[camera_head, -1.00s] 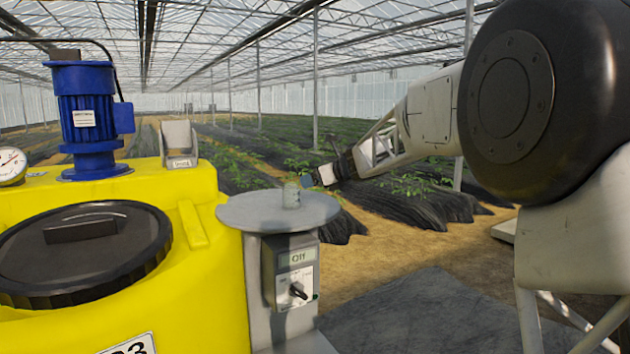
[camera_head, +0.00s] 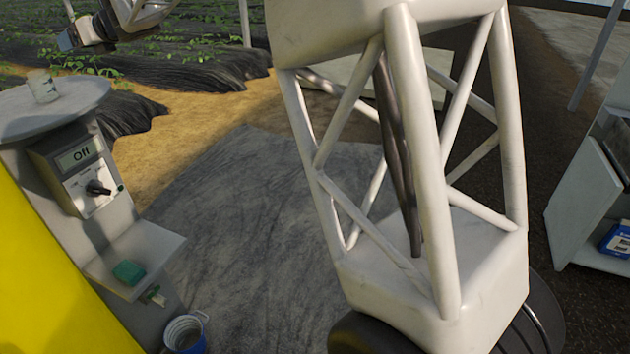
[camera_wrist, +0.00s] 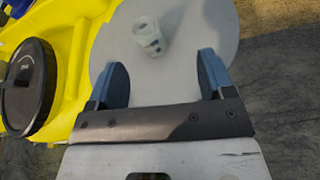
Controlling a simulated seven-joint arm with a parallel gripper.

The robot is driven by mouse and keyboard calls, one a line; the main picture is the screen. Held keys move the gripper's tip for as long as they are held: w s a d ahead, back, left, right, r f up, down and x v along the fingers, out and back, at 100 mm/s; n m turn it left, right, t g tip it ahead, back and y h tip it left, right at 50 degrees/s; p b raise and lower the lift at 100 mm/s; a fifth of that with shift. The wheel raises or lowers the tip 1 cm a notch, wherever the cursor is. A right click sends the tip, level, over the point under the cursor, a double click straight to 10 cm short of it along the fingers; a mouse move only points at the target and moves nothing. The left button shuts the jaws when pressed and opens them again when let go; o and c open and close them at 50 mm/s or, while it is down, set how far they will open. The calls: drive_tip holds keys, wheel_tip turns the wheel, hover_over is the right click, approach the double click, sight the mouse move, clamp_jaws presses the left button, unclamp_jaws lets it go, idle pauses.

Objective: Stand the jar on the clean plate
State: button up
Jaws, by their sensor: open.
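A small pale jar (camera_head: 42,86) stands upright on the round grey top (camera_head: 85,104) of a stand at the left of the head view. In the wrist view the jar (camera_wrist: 148,36) is ahead of my gripper (camera_wrist: 160,72), roughly between the lines of its two blue fingers but beyond their tips. The fingers are wide apart, with nothing between them. In the head view my gripper (camera_head: 67,38) is up and to the right of the jar, clear of it. I cannot tell whether this round top (camera_wrist: 105,60) is the clean plate; no other plate is identifiable.
Below the top is a switch box (camera_head: 85,175) reading "Off". A lower shelf (camera_head: 150,248) holds a green block (camera_head: 128,272). A bucket (camera_head: 185,332) stands beneath. A yellow tank (camera_head: 40,270) is at left, a white cabinet (camera_head: 585,205) at right. Grey matting (camera_head: 260,210) lies between.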

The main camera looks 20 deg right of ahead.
drive_tip(key=s+d+r+m+t+h, duration=0.1)
drive_tip(key=d+m+t, duration=0.1)
drive_tip(key=d+m, duration=0.2)
drive_tip(key=s+d+r+m+t+h, duration=0.1)
drive_tip(key=s+d+r+m+t, duration=0.15)
drive_tip(key=d, duration=0.25)
drive_tip(key=s+d+f+m+h, duration=0.3)
drive_tip(key=s+d+m+h, duration=0.2)
drive_tip(key=s+d+m, duration=0.6)
drive_tip(key=s+d+f+m+h, duration=0.3)
drive_tip(key=s+d+m+h, duration=0.25)
drive_tip(key=d+m, duration=0.55)
drive_tip(key=s+d+f+m+g, duration=0.3)
drive_tip(key=s+f+m, duration=0.2)
drive_tip(key=s, duration=0.7)
drive_tip(key=s+d+f+m+g, duration=0.2)
drive_tip(key=s+f+m, duration=0.4)
drive_tip(key=s, duration=0.6)
drive_tip(key=s+d+f+m+g, duration=0.3)
drive_tip(key=s+f+m+g, duration=0.2)
drive_tip(key=s, duration=0.8)
wheel_tip(320, 180, down, 3)
drive_tip(key=shift+d+f, duration=0.1)
drive_tip(key=shift+d, duration=0.25)
drive_tip(key=shift+m+y, duration=0.25)
